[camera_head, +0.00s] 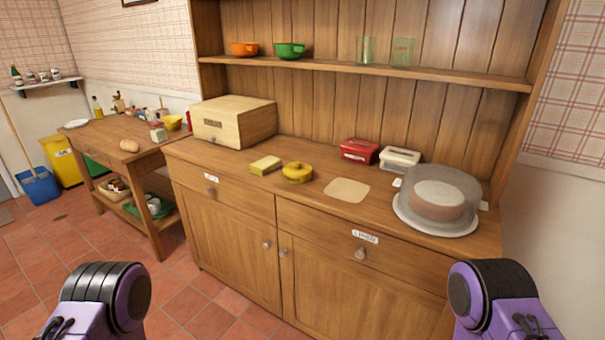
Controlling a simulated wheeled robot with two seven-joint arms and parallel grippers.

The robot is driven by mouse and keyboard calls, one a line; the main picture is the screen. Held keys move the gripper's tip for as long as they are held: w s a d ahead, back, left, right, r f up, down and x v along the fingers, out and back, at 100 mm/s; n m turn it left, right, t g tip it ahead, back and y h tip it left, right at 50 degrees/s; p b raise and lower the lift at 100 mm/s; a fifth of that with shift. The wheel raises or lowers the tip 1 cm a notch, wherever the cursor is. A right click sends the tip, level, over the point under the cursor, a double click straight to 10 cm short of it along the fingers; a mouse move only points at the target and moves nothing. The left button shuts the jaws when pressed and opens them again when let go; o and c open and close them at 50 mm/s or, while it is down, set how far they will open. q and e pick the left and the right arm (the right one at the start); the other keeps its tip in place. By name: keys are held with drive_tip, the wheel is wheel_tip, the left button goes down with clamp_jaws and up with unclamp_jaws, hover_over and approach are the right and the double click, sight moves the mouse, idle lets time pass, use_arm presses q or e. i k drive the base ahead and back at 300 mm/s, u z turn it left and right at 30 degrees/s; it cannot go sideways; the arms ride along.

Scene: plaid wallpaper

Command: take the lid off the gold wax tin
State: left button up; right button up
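A round yellow-gold tin (297,173) sits on the dresser's wooden counter, left of the middle of the view. It looks closed, with a raised bar or handle shape on top, too small to make out clearly. Lid and body cannot be told apart well at this size. Only purple and black parts of my two arms show at the bottom left and bottom right, well short of the counter. Neither gripper's fingers are in view. Nothing of mine touches the tin.
A yellow block (266,165) lies just left of the tin. A wooden bread box (234,121), a red box (359,150), a white box (399,159) and a clear-domed cake stand (438,200) surround it. A flat beige mat (347,190) lies to its right. The counter in front is clear.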

sight(296, 169)
drive_tip(key=k, duration=0.55)
drive_tip(key=u, duration=0.5)
drive_tip(key=i, duration=0.95)
drive_tip(key=z, duration=0.6)
drive_tip(key=i, duration=0.7)
drive_tip(key=z, duration=0.7)
